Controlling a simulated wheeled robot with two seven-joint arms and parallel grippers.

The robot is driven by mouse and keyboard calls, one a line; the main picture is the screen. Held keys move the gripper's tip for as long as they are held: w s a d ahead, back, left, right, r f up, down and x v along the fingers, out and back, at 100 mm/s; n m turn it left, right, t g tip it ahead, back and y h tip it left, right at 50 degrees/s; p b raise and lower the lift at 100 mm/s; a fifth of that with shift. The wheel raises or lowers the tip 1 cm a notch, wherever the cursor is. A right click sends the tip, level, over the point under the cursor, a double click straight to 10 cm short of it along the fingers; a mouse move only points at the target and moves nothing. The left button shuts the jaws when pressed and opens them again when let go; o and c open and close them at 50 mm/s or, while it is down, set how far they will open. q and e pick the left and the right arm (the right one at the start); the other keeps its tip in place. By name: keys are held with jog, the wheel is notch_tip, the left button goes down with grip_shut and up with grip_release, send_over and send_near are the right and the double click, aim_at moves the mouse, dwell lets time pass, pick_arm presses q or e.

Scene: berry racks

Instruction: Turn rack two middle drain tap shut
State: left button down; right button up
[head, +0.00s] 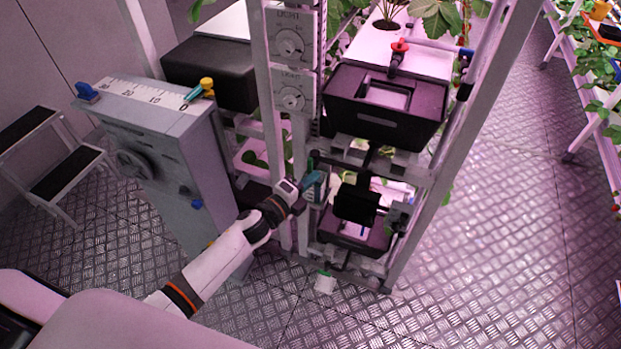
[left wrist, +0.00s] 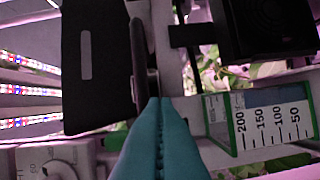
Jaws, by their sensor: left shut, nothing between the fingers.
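My left gripper (head: 314,184) reaches into the front left side of the near rack (head: 432,160), at its lower level. Its teal fingers are shut and empty. In the left wrist view, the fingertips (left wrist: 153,103) meet at the lower end of a dark, narrow upright part (left wrist: 139,60), which could be a tap lever. I cannot tell whether they touch it. I cannot make out the middle drain tap surely in the head view. A red-handled tap (head: 400,47) stands at the upper tray. My right gripper is not in view.
The rack holds a black upper tray (head: 345,103) and dark lower boxes (head: 356,204). Light dials (head: 291,46) sit on its left post. A grey cabinet (head: 175,150) stands to the left. A green-edged measuring container (left wrist: 232,128) is beside the fingers.

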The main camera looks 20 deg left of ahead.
pick_arm(q)
jog(key=shift+a+f+m+g+y+p, duration=0.15)
jog(key=shift+m+p, duration=0.15)
jog(key=shift+m, duration=0.25)
jog(key=shift+a+r+m+g+y+p, duration=0.15)
jog(key=shift+m+p, duration=0.15)
jog(key=shift+m, duration=0.25)
dwell(1.0)
